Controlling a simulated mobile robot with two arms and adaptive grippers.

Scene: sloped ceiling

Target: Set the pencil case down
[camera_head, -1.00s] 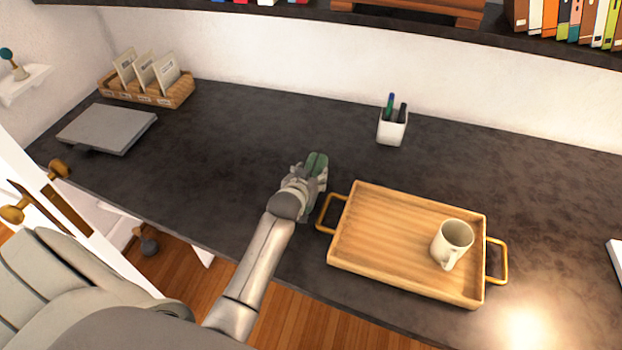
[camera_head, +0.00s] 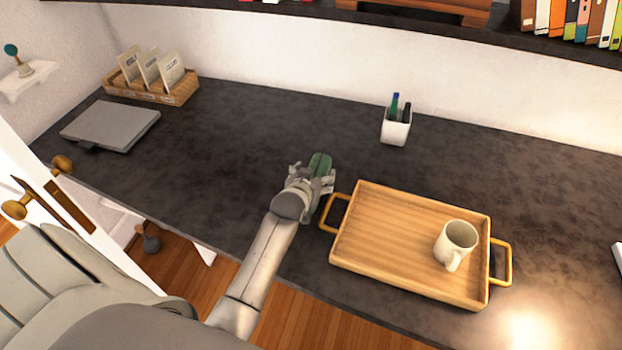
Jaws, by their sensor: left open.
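The green pencil case (camera_head: 321,164) lies on the dark desktop (camera_head: 230,140), just left of the wooden tray's back left corner. Only its far part shows; my left gripper and hand hide the rest. My left gripper (camera_head: 315,178) is open, with its fingers spread on either side of the case. I cannot tell whether a finger still touches it. My right gripper is not in view.
A wooden tray (camera_head: 380,232) with brass handles holds a white mug (camera_head: 457,241). A white pen cup (camera_head: 396,126) stands behind. A grey laptop (camera_head: 110,126) and a wooden card box (camera_head: 150,91) are at the left. The desktop between them is clear.

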